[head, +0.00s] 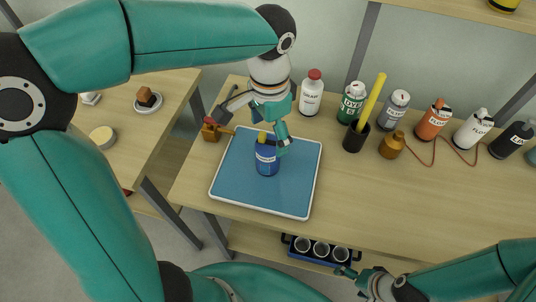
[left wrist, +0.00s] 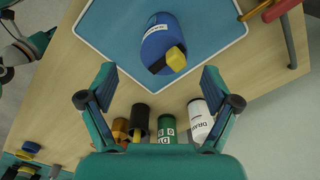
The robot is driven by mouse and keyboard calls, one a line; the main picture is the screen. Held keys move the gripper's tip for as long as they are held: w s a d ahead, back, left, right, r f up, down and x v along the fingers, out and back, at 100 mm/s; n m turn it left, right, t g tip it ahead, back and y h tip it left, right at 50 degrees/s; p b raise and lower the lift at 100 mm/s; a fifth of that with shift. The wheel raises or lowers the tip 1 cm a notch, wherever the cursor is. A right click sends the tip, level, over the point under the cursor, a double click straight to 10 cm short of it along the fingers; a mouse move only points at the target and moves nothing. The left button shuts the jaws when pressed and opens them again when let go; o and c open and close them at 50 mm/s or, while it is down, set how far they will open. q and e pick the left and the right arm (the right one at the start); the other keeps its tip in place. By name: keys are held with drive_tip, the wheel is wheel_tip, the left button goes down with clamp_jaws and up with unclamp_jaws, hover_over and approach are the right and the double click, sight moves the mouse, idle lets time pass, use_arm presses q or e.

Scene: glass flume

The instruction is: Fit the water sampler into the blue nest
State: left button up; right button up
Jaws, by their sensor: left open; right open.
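A blue labelled cylinder with a yellow block on top (head: 267,160), apparently the water sampler, stands on a blue tray with a white rim (head: 229,185). It also shows in the left wrist view (left wrist: 158,42), beyond my fingertips. My left gripper (head: 271,136) is open and empty, above and close behind the cylinder; its spread fingers show in the left wrist view (left wrist: 158,82). My right gripper (head: 352,275) is at the bottom of the head view, open and far from the cylinder. A blue rack with three round cups (head: 322,262) sits on the lower shelf; I cannot tell whether this or the tray is the nest.
A white red-capped bottle (head: 312,95), green bottle (head: 351,103), black cup (head: 355,138) with a yellow stick (head: 372,98), and brown jar (head: 391,146) stand right of the tray. More bottles (head: 433,121) line the back. A brown object (head: 211,132) is left. The front right tabletop is clear.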

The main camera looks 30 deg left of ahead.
sight(268, 152)
use_arm(q)
wheel_tip(268, 152, down, 3)
drive_tip(key=shift+r, duration=0.1)
drive_tip(key=shift+w+a+f, duration=0.1)
drive_tip(key=shift+f, duration=1.2)
drive_tip(key=shift+w+a+f, duration=0.1)
drive_tip(key=shift+f, duration=1.2)
drive_tip(key=shift+s, duration=0.1)
drive_tip(key=shift+c, duration=0.3)
drive_tip(key=c, duration=1.3)
